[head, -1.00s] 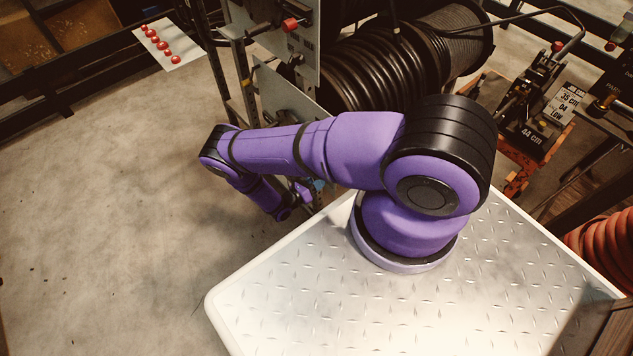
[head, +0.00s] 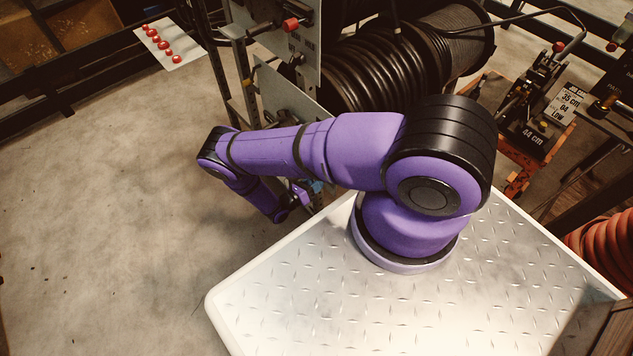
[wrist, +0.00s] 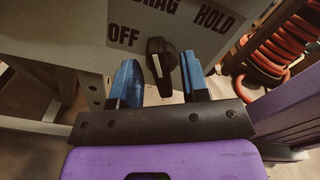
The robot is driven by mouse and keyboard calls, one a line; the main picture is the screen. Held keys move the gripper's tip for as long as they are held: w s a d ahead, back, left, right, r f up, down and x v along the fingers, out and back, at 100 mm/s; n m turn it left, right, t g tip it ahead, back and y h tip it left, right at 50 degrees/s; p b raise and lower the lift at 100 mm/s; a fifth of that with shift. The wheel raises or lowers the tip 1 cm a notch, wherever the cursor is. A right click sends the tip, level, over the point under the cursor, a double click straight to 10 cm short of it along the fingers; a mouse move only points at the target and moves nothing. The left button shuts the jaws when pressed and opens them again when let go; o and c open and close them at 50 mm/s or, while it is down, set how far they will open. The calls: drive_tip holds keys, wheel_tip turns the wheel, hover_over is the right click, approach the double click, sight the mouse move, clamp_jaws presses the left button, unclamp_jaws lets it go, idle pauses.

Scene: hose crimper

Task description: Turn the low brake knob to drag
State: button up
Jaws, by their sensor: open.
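The low brake knob (wrist: 159,66) shows in the wrist view as a black knob with a white pointer line, on a grey panel (wrist: 85,18). The labels OFF, DRAG and HOLD are printed around it, and the white line leans up and to the left, toward the OFF side. My gripper (wrist: 159,80) is open, with one blue finger on each side of the knob and visible gaps between fingers and knob. In the head view my gripper (head: 312,188) is mostly hidden below my arm beside the lower panel, and the low knob is hidden.
An upper panel (head: 285,35) with a red knob (head: 291,24) stands above the lower one. A large black hose reel (head: 365,75) is behind. Orange hose coils (wrist: 285,45) lie at the right in the wrist view. Open floor (head: 120,200) lies to the left.

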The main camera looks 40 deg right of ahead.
drive_tip(key=a, duration=0.9)
drive_tip(key=shift+s+a, duration=0.15)
drive_tip(key=shift+a, duration=0.15)
